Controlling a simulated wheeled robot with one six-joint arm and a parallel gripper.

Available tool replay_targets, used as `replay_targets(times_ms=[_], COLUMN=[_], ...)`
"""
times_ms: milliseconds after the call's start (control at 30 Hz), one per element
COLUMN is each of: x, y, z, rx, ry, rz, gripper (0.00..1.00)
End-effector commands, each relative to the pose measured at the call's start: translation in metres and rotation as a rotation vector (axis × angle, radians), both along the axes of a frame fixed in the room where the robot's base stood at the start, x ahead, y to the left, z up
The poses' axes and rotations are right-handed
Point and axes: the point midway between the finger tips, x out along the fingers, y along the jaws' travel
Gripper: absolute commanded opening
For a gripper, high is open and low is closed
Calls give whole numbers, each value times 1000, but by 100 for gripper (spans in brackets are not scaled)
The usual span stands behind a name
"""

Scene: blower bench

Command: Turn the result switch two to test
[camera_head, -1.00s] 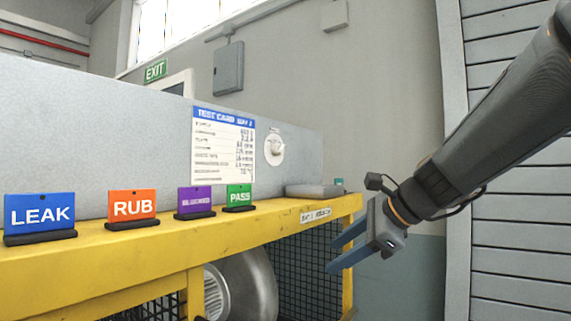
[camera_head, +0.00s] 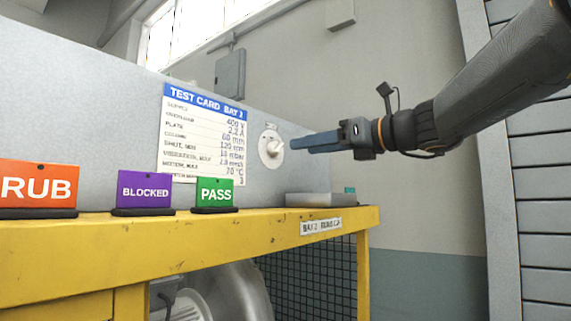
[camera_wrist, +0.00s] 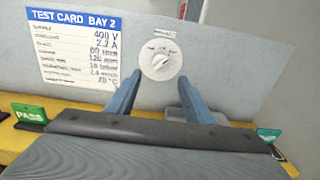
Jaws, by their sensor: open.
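The result switch (camera_head: 271,146) is a white round dial with a raised knob on the grey panel, right of the test card. In the wrist view the switch (camera_wrist: 160,59) sits ahead of and between my fingertips, its knob tilted; its markings are too small to read. My gripper (camera_head: 293,143) is level, with its blue fingers pointing left at the switch. In the wrist view my gripper (camera_wrist: 161,90) is open and empty, one finger on each side below the dial. A gap seems to remain between fingertips and knob.
The test card (camera_head: 203,133) hangs left of the switch. RUB (camera_head: 38,187), BLOCKED (camera_head: 144,191) and PASS (camera_head: 215,193) signs stand on the yellow bench (camera_head: 180,246). A flat grey block (camera_head: 320,199) lies below the switch. Free room lies right of the panel.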

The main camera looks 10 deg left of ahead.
Motion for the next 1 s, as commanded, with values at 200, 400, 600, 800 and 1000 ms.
replay_targets(times_ms=[200,400,600,800,1000], x=[1,9,19,23,24], y=[22,57,78,84,83], z=[4,4,3,3,3], rx=[17,16,14,15,15], ry=[6,7,5,4,4], rz=[19,28,27,22,20], gripper=[47,47,47,47,47])
